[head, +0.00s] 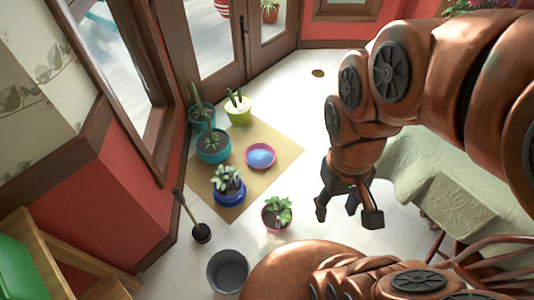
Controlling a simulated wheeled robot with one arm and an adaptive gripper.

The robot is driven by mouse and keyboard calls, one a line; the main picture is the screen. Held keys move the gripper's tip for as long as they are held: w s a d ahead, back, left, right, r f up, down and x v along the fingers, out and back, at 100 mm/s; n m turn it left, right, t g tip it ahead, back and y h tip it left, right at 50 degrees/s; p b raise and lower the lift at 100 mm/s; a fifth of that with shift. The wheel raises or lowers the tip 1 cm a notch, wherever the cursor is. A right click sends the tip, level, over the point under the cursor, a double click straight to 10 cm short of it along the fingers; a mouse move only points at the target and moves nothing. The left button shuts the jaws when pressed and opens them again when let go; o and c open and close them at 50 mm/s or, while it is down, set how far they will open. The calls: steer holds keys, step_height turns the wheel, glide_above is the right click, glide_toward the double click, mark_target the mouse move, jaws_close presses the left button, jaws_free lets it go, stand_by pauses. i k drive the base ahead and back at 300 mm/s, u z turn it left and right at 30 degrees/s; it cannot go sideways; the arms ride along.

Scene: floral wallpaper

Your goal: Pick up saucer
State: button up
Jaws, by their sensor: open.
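A round saucer (261,156) with a pink rim and a light blue inside lies on a tan mat (290,150) on the floor, among potted plants. It looks empty. My gripper (346,214) hangs to the right of the saucer and nearer to me, above the floor, pointing down. Its fingers are spread and nothing is between them. The gripper and the saucer are apart.
Potted plants stand on the mat: teal pots (213,146), a lime pot (238,112) and a blue pot (229,190). A reddish potted plant (277,213), a grey bucket (228,271) and a plunger-like tool (202,233) stand nearer. A pale green sofa (450,195) is at right.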

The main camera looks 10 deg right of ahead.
mark_target(258, 156)
steer(key=z, duration=1.45)
steer(key=i, duration=1)
steer(key=u, duration=3.25)
